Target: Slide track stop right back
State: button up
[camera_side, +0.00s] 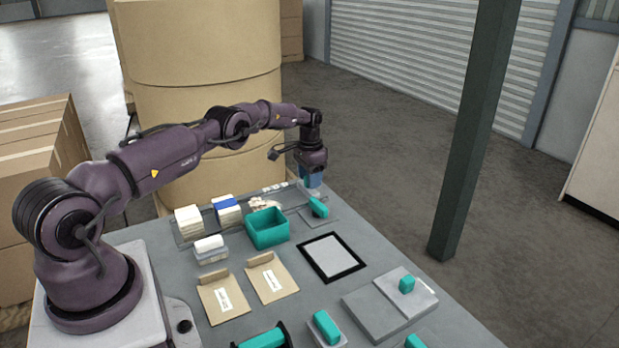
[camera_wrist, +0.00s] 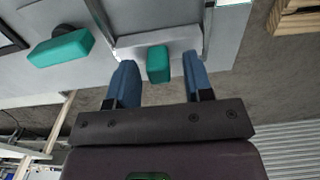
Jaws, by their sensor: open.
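In the wrist view, a small teal knob (camera_wrist: 158,63) stands on a light grey crosspiece (camera_wrist: 128,42) between two thin rails (camera_wrist: 98,18); this looks like the track stop. My gripper (camera_wrist: 157,72) is open, with one blue finger on each side of the knob. The knob appears between the fingertips, with a gap on both sides. In the side view, my gripper (camera_side: 312,180) points down at the far end of the long grey track (camera_side: 290,193). There the fingers hide the stop. I cannot tell the exact finger height over it.
A larger teal handle (camera_side: 318,207) lies close beside the track; it also shows in the wrist view (camera_wrist: 60,47). A teal bin (camera_side: 267,229), stacked blocks (camera_side: 188,219) and a black-framed panel (camera_side: 333,257) are nearer. The table edge is close to my gripper.

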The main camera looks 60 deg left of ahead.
aim_at(307, 190)
notch_tip(307, 190, up, 13)
jog(key=shift+f, duration=0.2)
dwell(0.5)
jog(key=s+d+r+n+t, duration=0.1)
jog(key=s+d+r, duration=0.5)
jog(key=d, duration=0.3)
jog(key=s+d+r+n, duration=0.2)
jog(key=s+d+r, duration=0.5)
jog(key=d, duration=0.2)
jog(key=s+d+r+m+t, duration=0.1)
jog(key=s+d+r+t, duration=0.1)
jog(key=s+d, duration=0.4)
jog(key=s+d+r+m+t, duration=0.2)
jog(key=s+d, duration=0.4)
jog(key=s, duration=0.6)
jog(key=shift+s+r+t, duration=0.2)
jog(key=shift+r+t, duration=0.1)
jog(key=shift+r, duration=0.5)
